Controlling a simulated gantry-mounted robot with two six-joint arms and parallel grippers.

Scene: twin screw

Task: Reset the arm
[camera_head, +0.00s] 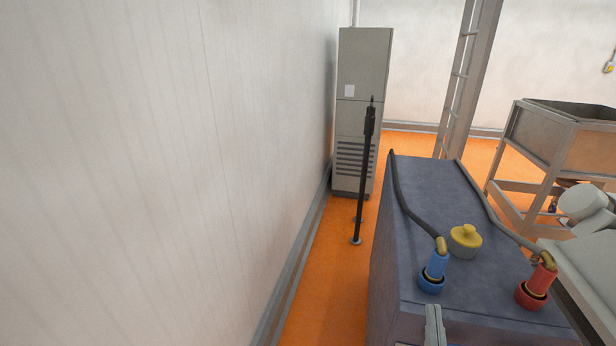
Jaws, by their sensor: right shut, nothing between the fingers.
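My right gripper (434,326) shows only as a narrow grey tip at the bottom edge, in front of the blue-grey cabinet (425,185). It is shut with nothing in it. My left gripper is not in view. On the cabinet top, a blue connector (436,268) and a red connector (540,282) stand upright, each with a dark cable. The gripper tip is below the blue connector in the picture; I cannot tell the gap.
A yellow cap (465,240) sits between the connectors. A black pole (363,180) stands left of the cabinet, before a tall grey locker (362,75). A metal cart (545,135) stands at right.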

